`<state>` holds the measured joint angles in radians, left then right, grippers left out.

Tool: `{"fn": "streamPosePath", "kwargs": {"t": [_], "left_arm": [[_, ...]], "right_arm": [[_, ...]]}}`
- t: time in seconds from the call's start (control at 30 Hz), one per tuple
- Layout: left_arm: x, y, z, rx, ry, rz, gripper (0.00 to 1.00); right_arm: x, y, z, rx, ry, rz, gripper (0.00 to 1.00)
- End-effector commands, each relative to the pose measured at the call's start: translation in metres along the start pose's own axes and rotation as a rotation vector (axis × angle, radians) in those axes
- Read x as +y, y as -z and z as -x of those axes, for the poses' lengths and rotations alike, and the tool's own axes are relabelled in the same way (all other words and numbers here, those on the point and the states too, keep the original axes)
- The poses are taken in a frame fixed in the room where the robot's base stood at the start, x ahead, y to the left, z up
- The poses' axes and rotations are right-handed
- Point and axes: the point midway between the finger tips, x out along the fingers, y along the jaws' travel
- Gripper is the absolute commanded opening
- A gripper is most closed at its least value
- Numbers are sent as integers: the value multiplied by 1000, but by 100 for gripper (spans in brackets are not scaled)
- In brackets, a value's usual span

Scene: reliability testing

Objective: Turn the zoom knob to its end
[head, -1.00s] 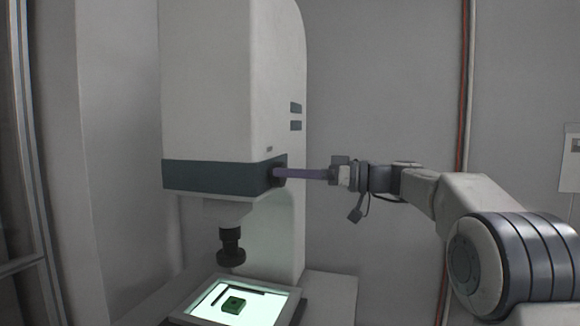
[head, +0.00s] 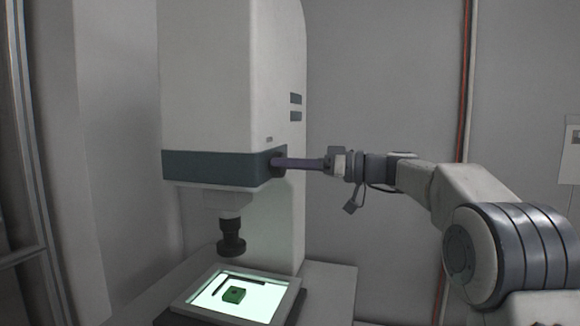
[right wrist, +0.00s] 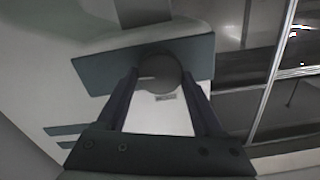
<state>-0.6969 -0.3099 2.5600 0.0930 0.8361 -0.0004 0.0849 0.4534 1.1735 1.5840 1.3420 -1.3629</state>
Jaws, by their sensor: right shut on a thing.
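The zoom knob is a dark round knob on the right side of the microscope's blue-grey band. It shows between my fingers in the right wrist view (right wrist: 158,72), and it is mostly hidden by the fingertips in the head view. My right gripper (head: 281,163) reaches in from the right with its long purple-grey fingers level. Its fingertips (right wrist: 158,78) are shut on the knob, one on each side. The tall white microscope (head: 230,80) stands upright. My left gripper is in neither view.
Below the dark lens (head: 231,238) is a brightly lit stage (head: 262,305) with a small green block (head: 234,295) on it. A grey wall stands behind, with a red-brown vertical pipe (head: 464,90). The space around the right forearm looks clear.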

Motion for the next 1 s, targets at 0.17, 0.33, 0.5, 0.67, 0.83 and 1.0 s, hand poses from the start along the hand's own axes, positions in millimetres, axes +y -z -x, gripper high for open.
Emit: {"fn": "streamPosePath", "kwargs": {"t": [0.17, 0.33, 0.5, 0.67, 0.83, 1.0], "left_arm": [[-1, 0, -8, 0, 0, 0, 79], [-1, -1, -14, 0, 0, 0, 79], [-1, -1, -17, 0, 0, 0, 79], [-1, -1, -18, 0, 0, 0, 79], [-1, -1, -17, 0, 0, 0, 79], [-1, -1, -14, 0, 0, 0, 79]], "right_arm": [[1, -2, 0, 0, -1, -113, 13], [2, -2, 0, 0, -1, -265, 13], [2, -1, 0, 0, -2, -427, 13], [3, -1, 0, 0, -2, -580, 13], [3, -1, 1, 1, -2, -742, 13], [4, -1, 1, 1, -2, -904, 13]]}}
